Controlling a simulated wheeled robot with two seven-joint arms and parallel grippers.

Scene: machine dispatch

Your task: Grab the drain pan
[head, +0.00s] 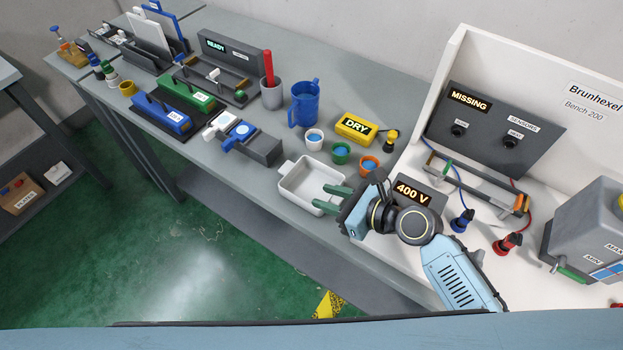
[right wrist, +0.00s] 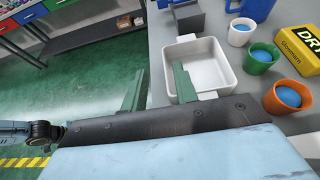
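The drain pan, a white shallow rectangular tray (head: 290,196), sits on the grey bench near its front edge. It also shows in the right wrist view (right wrist: 228,80), with a small tab handle at the far end and another at the near end. My right gripper (head: 320,196) is at the pan's right end, its two green fingers spread apart with nothing clearly held. In the right wrist view my right gripper (right wrist: 158,82) has one finger overlapping the pan's left wall and the other beyond it. I cannot tell whether they touch. My left gripper is not seen.
White, green and orange cups (head: 314,139) and a yellow DRY box (head: 356,128) stand behind the pan. A grey block device (head: 262,149) is to its left. A 400 V sign (head: 414,193) is close to my right wrist. The bench's front edge is close to the pan.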

